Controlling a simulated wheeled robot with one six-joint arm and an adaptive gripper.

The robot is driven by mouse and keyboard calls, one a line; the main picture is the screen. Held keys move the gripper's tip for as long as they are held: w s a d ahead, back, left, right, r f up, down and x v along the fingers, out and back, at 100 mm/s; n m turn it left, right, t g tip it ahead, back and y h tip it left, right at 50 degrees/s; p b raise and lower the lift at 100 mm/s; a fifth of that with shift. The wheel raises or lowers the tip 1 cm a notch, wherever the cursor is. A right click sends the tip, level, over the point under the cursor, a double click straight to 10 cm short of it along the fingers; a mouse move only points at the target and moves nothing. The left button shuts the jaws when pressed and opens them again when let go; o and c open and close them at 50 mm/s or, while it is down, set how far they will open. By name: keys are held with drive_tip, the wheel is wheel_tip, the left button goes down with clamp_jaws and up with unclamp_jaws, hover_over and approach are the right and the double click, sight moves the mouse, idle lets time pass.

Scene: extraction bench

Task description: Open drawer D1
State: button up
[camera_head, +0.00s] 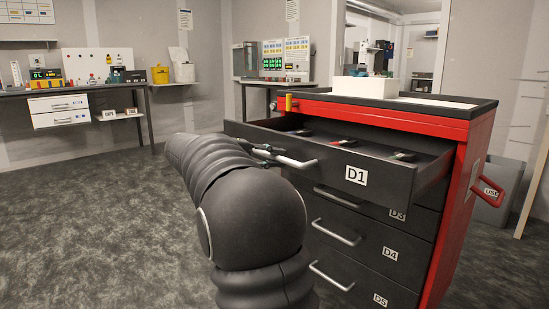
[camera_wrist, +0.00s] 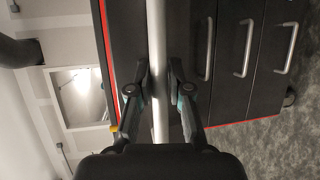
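Drawer D1 (camera_head: 385,176) is the dark top drawer of the red cabinet. It stands pulled out, and tools show inside it. Its silver bar handle (camera_head: 298,162) is on the front panel; the left part is hidden by my gripper and arm. My gripper (camera_head: 264,153) is at the left part of this handle. In the wrist view the handle (camera_wrist: 158,25) runs upright between the two fingers of my gripper (camera_wrist: 159,80). The pads lie close against both sides of the bar, and the gripper looks shut on it.
Closed drawers D3 (camera_head: 400,214), D4 (camera_head: 385,251) and D5 (camera_head: 375,297) sit below with bar handles. The red cabinet (camera_head: 465,190) has a side handle (camera_head: 487,190) and a white box (camera_head: 362,89) on top. The grey floor (camera_head: 90,215) at the left is clear.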

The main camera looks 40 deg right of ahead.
drive_tip(key=shift+o, duration=1.3)
drive_tip(key=shift+w+a, duration=0.1)
drive_tip(key=shift+a, duration=0.05)
drive_tip(key=v, duration=1.1)
drive_tip(key=shift+a+r, duration=0.2)
drive_tip(key=shift+a, duration=0.15)
drive_tip(key=shift+w, duration=0.2)
